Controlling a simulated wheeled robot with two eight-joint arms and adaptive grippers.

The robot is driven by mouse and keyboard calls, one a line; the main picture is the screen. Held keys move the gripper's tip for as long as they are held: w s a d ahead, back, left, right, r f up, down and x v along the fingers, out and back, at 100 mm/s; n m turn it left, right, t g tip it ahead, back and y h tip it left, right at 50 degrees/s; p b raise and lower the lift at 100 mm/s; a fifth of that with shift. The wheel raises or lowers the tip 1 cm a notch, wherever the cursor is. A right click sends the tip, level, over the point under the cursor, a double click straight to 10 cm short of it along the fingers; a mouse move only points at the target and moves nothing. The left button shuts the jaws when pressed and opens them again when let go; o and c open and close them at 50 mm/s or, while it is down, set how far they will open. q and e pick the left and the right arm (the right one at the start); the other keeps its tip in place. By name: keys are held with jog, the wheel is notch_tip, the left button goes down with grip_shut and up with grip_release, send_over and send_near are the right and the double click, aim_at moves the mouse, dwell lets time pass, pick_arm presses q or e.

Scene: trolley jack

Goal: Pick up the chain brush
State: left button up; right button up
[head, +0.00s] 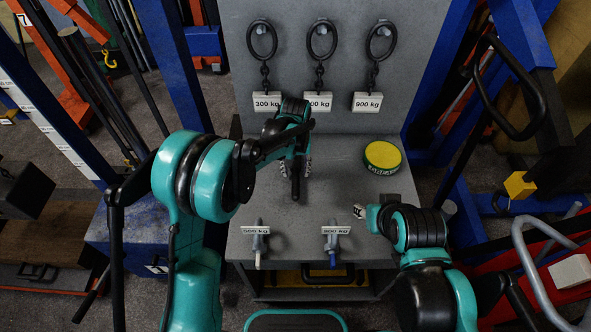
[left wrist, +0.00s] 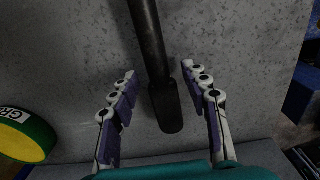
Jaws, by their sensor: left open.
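A dark, slim tool that looks like the chain brush (head: 296,187) lies on the grey bench. In the left wrist view its black shaft (left wrist: 150,40) runs down from the top edge to a wider, rounded end. My left gripper (head: 296,168) is over it. In the left wrist view the left gripper (left wrist: 159,72) is open, one finger on each side of the brush, with gaps left and right. Part of the brush is hidden under my left arm in the head view. My right gripper (head: 360,212) is low over the bench's right side, small and partly hidden.
A green-and-yellow round tin (head: 382,157) stands at the bench's right. Chains with weight tags (head: 367,101) hang on the back panel. Two labelled grey tools (head: 333,243) are at the bench's front edge. The bench (head: 345,180) is clear around its middle.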

aim_at(297, 171)
pick_arm(q)
jog(key=shift+f, duration=0.45)
grip_shut()
jog(key=shift+r, duration=0.1)
jog(key=shift+r, duration=0.4)
jog(key=r, duration=0.1)
jog(key=r+p, duration=0.2)
jog(key=r, duration=0.1)
jog(key=shift+s+d, duration=0.1)
jog(key=shift+d, duration=0.15)
jog(key=s+d+r+p, duration=0.2)
jog(key=s+d+r, duration=0.3)
jog(key=d, duration=0.4)
jog(key=shift+s+d+r, duration=0.3)
jog(key=shift+s+r, duration=0.1)
jog(key=shift+r, duration=0.2)
